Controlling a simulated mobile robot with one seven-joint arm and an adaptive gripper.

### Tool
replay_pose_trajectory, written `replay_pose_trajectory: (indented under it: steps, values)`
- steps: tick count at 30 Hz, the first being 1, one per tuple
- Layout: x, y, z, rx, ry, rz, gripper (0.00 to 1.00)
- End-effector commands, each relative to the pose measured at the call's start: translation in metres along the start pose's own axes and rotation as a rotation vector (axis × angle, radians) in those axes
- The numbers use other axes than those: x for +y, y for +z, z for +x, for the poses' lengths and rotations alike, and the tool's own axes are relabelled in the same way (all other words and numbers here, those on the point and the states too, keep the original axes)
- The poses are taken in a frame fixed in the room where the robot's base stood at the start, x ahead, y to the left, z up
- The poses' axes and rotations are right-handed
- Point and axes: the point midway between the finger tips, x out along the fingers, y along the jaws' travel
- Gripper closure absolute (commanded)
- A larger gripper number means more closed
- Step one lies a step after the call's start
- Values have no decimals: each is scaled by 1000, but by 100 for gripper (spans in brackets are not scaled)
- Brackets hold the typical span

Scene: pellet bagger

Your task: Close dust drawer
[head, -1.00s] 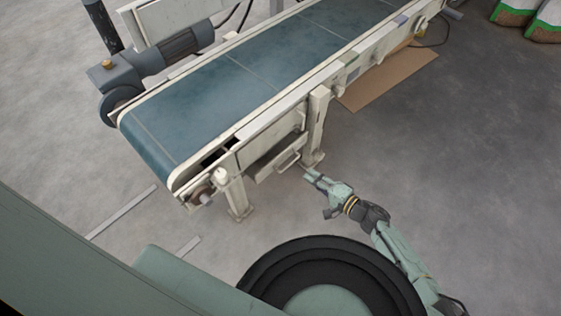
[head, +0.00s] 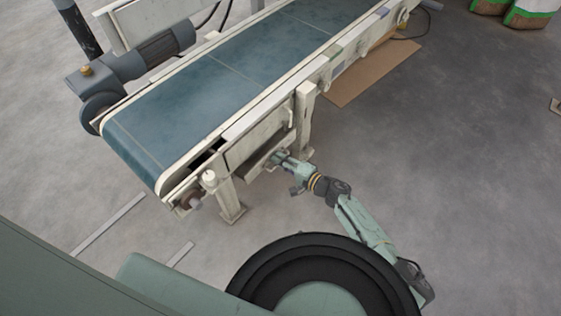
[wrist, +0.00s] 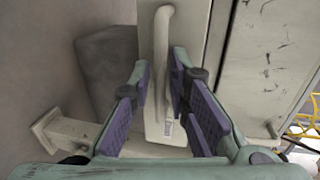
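The dust drawer (head: 257,161) is a pale metal drawer under the near end of the conveyor. It sticks out from the frame in the head view. Its bar handle (wrist: 162,50) runs up and down in the wrist view, in front of the pale drawer front (wrist: 150,128). My gripper (head: 276,157) is at the drawer's front and hides the handle in the head view. In the wrist view my gripper (wrist: 161,78) is open, with one purple-padded finger on each side of the handle. I see no clear grip on it.
The conveyor (head: 225,85) with its blue belt stands above the drawer. A support leg (head: 305,115) is just behind my gripper, and another leg (head: 229,198) is to the left. A cardboard sheet (head: 372,75) lies on the floor.

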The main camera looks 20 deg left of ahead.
Motion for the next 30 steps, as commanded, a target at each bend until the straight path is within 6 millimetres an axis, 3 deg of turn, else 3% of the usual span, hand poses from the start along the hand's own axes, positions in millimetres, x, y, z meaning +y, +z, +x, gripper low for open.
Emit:
replay_pose_trajectory:
  steps: [6, 14, 30]
  values:
    - [0, 0, 0, 0, 0, 0, 84]
    - [0, 0, 0, 0, 0, 0, 100]
    - [0, 0, 0, -1, 1, 0, 100]
